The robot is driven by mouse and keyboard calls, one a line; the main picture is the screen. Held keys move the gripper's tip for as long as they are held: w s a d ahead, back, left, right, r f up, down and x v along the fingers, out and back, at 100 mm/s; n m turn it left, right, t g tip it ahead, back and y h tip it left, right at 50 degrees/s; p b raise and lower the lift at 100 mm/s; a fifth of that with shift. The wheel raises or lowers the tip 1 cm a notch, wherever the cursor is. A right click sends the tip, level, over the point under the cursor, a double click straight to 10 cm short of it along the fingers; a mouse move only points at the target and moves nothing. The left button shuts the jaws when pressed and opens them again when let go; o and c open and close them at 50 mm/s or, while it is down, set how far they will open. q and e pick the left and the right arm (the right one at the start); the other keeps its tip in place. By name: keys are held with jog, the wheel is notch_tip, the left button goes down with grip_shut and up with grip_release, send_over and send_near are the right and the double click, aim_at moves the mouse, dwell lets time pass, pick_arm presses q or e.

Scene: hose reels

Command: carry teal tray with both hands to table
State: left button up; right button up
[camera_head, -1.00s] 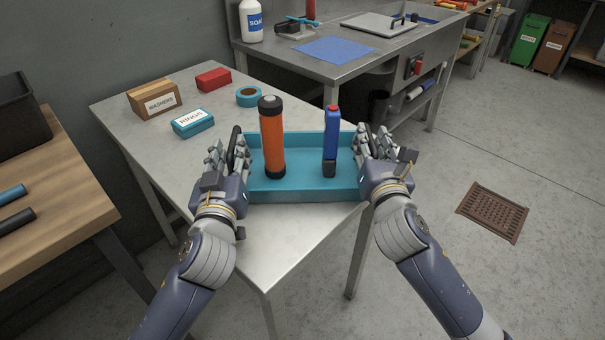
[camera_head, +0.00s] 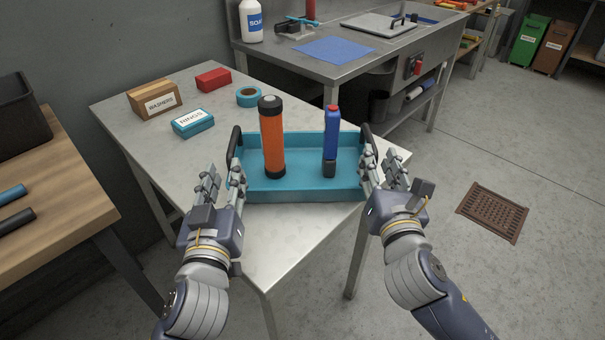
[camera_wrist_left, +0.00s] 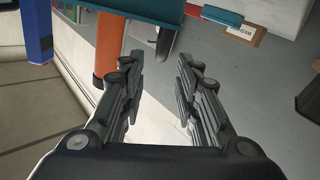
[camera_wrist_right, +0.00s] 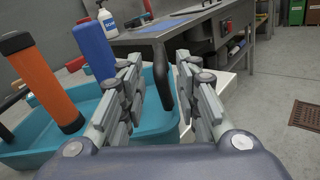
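The teal tray (camera_head: 300,190) rests on the metal table (camera_head: 283,235) near its right front corner. An orange cylinder with black ends (camera_head: 272,140) and a blue bottle-like item with a red cap (camera_head: 331,140) stand upright in it. Dark handles rise at its left end (camera_head: 234,150) and right end (camera_head: 367,138). My left gripper (camera_head: 222,185) is open and empty, just in front of the left handle. My right gripper (camera_head: 384,172) is open and empty, just in front of the right handle.
A wooden bench (camera_head: 60,185) is left. A steel sink counter (camera_head: 400,55) stands behind. A floor drain (camera_head: 492,212) is right.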

jog(key=shift+s+d, duration=0.1)
jog(key=shift+s, duration=2.3)
pick_arm(q)
jog(key=shift+s+d+f, duration=0.1)
jog(key=shift+s, duration=2.35)
jog(key=shift+s+p, duration=0.6)
jog(key=shift+p, duration=0.25)
jog(key=shift+s+d, duration=0.1)
jog(key=shift+s, duration=0.4)
pick_arm(e)
notch_tip(320, 180, up, 2)
pick_arm(q)
jog(key=shift+s, duration=0.1)
